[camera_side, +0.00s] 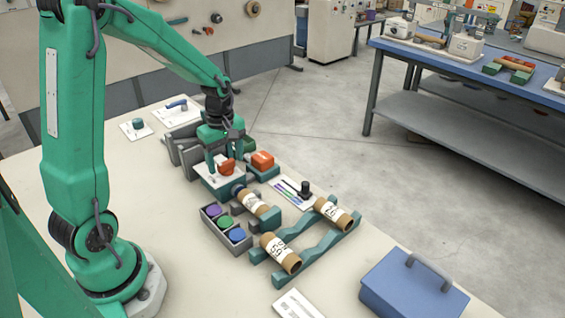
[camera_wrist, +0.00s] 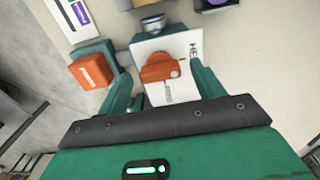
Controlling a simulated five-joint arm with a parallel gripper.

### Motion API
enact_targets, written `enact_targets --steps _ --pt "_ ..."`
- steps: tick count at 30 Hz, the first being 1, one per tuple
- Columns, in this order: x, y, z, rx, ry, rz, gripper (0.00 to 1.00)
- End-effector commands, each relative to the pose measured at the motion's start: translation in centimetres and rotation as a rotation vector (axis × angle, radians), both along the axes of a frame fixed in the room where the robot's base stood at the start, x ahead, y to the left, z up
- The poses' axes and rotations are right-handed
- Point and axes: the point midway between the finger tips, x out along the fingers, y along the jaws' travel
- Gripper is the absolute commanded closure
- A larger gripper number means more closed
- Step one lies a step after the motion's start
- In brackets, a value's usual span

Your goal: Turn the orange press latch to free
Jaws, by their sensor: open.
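The orange press latch (camera_wrist: 158,69) sits on a white label plate on a teal block. Letters "HE" show on the plate (camera_wrist: 192,47) in the wrist view; the rest of the word and other small print are cut off or too small to read. The latch also shows in the side view (camera_side: 228,166). My gripper (camera_side: 225,163) points down over it, its jaws open. In the wrist view one finger of my gripper (camera_wrist: 162,82) is left of the latch and the other right, with the latch between them. I cannot tell whether either finger touches it.
An orange block (camera_side: 262,160) on a teal base stands close beside the latch. A cardboard tube (camera_side: 252,202) lies in front of it. A tray of coloured spools (camera_side: 221,241), a teal rack (camera_side: 318,243) with two tubes and a blue box (camera_side: 400,288) are nearer.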

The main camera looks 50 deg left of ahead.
Motion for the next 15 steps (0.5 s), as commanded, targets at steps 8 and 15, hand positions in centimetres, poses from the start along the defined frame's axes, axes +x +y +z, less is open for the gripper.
enact_targets --steps 8,15 --pt "-0.01 0.00 0.01 0.000 0.000 0.000 0.60" --pt "-0.01 0.00 0.02 0.000 0.000 -0.002 0.77"
